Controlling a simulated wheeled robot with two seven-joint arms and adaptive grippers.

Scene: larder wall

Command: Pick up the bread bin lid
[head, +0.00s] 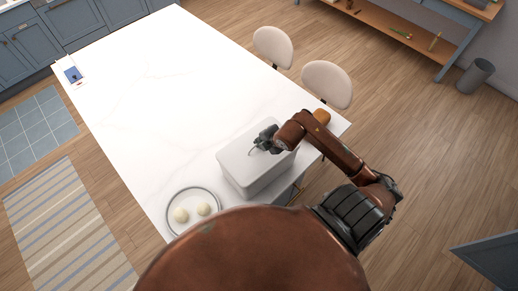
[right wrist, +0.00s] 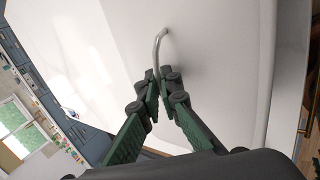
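The bread bin (head: 250,185) is a pale grey box at the near right end of the white table. Its flat lid (head: 236,154) sits on top and has a thin curved metal handle (right wrist: 158,43). My right gripper (head: 262,143) is over the lid. In the right wrist view the fingertips (right wrist: 159,78) are closed together on the handle, one on each side. The lid (right wrist: 225,60) fills much of that view and appears level on the bin. My left gripper is not in view.
An orange-brown item (head: 322,116) is near the table's right corner. Two cream chairs (head: 327,84) stand along the right edge. The middle of the table (head: 165,90) is clear.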

